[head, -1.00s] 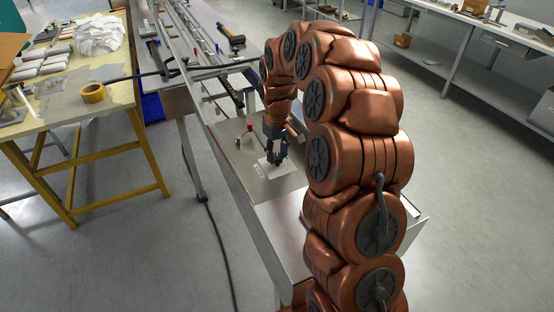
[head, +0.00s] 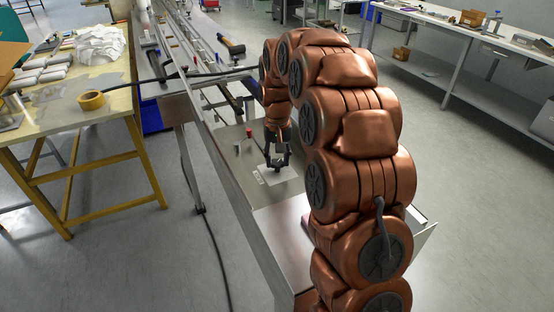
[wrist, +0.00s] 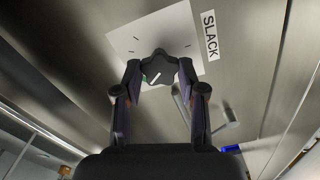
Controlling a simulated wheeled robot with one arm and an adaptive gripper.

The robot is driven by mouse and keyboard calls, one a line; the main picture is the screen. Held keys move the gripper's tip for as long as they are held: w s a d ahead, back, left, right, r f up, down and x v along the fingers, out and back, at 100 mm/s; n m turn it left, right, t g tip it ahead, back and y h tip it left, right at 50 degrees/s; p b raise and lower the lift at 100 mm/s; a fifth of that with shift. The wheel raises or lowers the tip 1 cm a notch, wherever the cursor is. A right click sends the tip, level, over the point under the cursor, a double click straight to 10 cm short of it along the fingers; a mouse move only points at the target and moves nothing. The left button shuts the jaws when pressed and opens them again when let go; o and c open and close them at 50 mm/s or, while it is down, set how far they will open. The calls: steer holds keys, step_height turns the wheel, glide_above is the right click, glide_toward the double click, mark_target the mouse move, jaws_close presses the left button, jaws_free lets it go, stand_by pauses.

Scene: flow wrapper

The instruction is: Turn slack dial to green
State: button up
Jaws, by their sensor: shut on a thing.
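The slack dial (wrist: 158,66) is a dark lobed knob with a white pointer line, on a white plate (wrist: 126,40) with dark tick marks. The label SLACK (wrist: 210,35) is beside the plate. A small green patch shows at the knob's lower left edge, close to the pointer; the fingers partly cover this area. My gripper (wrist: 160,74) has one finger on each side of the knob and is shut on it. In the head view my gripper (head: 277,164) points down at the white plate (head: 282,175) on the metal panel.
A red knob (head: 249,132) stands on the panel near my gripper. The long metal machine frame runs away behind it. A yellow-legged table (head: 90,120) with a tape roll (head: 91,100) is at the left.

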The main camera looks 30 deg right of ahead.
mark_target(277, 162)
stand_by(0.3)
steer(key=o, duration=1.1)
steer(key=shift+o, duration=0.2)
step_height(277, 162, up, 12)
stand_by(0.4)
